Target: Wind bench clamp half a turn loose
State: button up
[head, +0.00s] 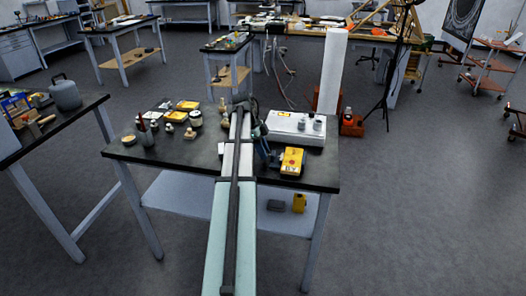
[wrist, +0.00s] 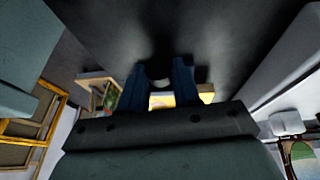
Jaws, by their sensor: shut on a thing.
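My gripper (wrist: 160,72) shows in the wrist view as two blue fingers, with a dark rounded part (wrist: 161,80) between them. They are shut on this part, which I take for the bench clamp's handle; its shape is mostly lost in shadow. In the head view my gripper (head: 268,152) is at the right of my arm's far end, over the dark-topped bench (head: 185,168). The clamp's body and screw cannot be made out there, and my arm covers part of the bench.
A yellow box (head: 292,161) stands close right of my gripper, with a white case (head: 297,128) behind it. Several small pots and yellow boxes (head: 188,105) crowd the bench's left back. The bench's front left is bare. A side bench (head: 75,112) stands at the left.

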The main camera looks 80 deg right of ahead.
jog(key=shift+d+y, duration=0.15)
jog(key=shift+y, duration=0.65)
jog(key=o, duration=1.1)
jog(key=shift+c, duration=0.2)
